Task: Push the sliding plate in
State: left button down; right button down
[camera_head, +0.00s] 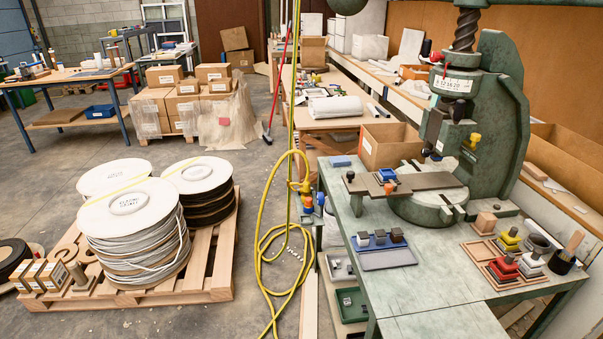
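The fly press (490,115) stands on the green table at the right, with its screw and ram above a round base (428,208). A flat grey-brown sliding plate (425,181) lies across the front of the press and sticks out to the left of the round base. A dark knob (350,176) stands at its left end, and an orange knob (389,187) is at its front edge. A small blue piece (387,174) sits on the plate near the orange knob. Neither of my grippers shows in the head view.
In front of the plate lies a blue-grey tray (388,258) with small dark blocks along its back. An open cardboard box (390,144) stands behind the plate. Coloured stamps on wooden trays (490,268) stand at the right. The table's front part (430,292) is clear.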

aim_at(361, 183)
jog(key=z, duration=0.2)
jog(key=i, duration=0.75)
jog(key=z, duration=0.65)
